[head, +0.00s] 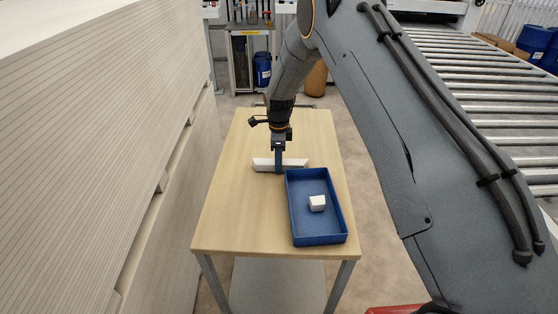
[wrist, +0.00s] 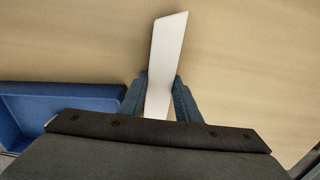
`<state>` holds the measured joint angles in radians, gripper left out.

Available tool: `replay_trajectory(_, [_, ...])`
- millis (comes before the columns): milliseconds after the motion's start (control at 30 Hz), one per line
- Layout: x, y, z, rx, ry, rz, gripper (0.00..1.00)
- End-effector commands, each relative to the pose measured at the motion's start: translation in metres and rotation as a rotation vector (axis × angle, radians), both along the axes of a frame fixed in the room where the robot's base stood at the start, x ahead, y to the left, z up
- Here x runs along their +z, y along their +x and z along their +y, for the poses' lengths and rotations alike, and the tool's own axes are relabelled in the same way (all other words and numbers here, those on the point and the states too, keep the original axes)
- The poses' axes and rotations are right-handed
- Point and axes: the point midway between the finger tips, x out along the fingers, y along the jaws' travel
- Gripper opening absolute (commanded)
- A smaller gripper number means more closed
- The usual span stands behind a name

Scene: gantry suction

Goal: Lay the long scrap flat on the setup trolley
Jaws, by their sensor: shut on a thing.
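The long white scrap (head: 294,162) is over the wooden top of the setup trolley (head: 235,215), just beyond the blue tray. My gripper (head: 279,168) points down and is shut on the scrap near its middle. In the wrist view the scrap (wrist: 166,50) runs out between the two blue fingers (wrist: 158,98), its near part hidden by my gripper's body. The scrap looks level and very close to the top; I cannot tell whether it touches.
A blue tray (head: 293,215) with a small white block (head: 317,203) in it stands on the trolley, close to the scrap. The trolley's left side is bare. Tall pale board stacks (head: 100,120) line the left; a roller conveyor (head: 480,95) is at right.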

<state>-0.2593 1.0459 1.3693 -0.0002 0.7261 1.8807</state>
Motion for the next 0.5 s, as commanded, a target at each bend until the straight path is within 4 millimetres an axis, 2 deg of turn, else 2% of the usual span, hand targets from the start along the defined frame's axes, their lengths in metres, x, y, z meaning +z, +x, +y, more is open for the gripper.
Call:
replay_trajectory(267, [-0.0027,0.0004,0.0000,0.000,0.000,0.000,0.03])
replay_trajectory(300, [-0.0035,0.0002,-0.0001,0.000,0.000,0.000,0.31])
replay_trajectory(400, [-0.0027,0.0001,-0.0001,0.000,0.000,0.000,0.48])
replay_trajectory(500, [-0.0026,0.0001,-0.0001,0.000,0.000,0.000,0.48])
